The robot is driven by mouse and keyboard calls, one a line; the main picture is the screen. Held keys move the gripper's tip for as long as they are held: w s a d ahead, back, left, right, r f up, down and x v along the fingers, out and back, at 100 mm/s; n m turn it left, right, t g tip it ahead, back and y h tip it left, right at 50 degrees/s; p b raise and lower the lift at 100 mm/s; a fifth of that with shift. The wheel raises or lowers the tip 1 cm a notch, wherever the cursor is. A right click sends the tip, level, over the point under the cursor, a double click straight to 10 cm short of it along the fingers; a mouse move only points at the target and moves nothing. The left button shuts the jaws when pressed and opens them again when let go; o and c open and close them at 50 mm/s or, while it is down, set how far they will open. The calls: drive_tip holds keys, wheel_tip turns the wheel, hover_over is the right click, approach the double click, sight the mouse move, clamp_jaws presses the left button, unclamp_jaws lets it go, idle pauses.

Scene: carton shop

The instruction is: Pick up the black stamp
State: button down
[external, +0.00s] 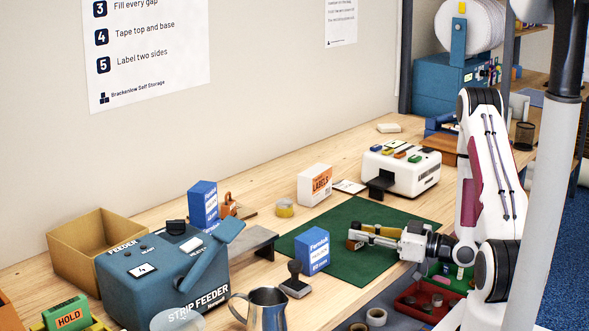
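A black stamp (295,281) with an upright dark handle and a grey base stands on the wooden bench, near the front left edge of the green mat and just left of a blue-and-white box. My gripper (366,236) is low over the green mat, to the right of the stamp and apart from it, pointing left. A small tan and dark piece (353,238) shows at its fingertips. I cannot tell whether it is held, or whether the fingers are open or shut.
The blue-and-white box (312,251) stands between stamp and gripper. A metal jug (266,311) and the blue strip feeder (165,272) are close to the stamp's left. A red tray (428,301) lies at front right. The green mat (365,268) has clear room.

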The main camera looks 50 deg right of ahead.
drive_tip(key=shift+r, duration=0.2)
idle(0.3)
wheel_tip(320, 180, up, 10)
drive_tip(key=shift+f, duration=0.2)
idle(0.8)
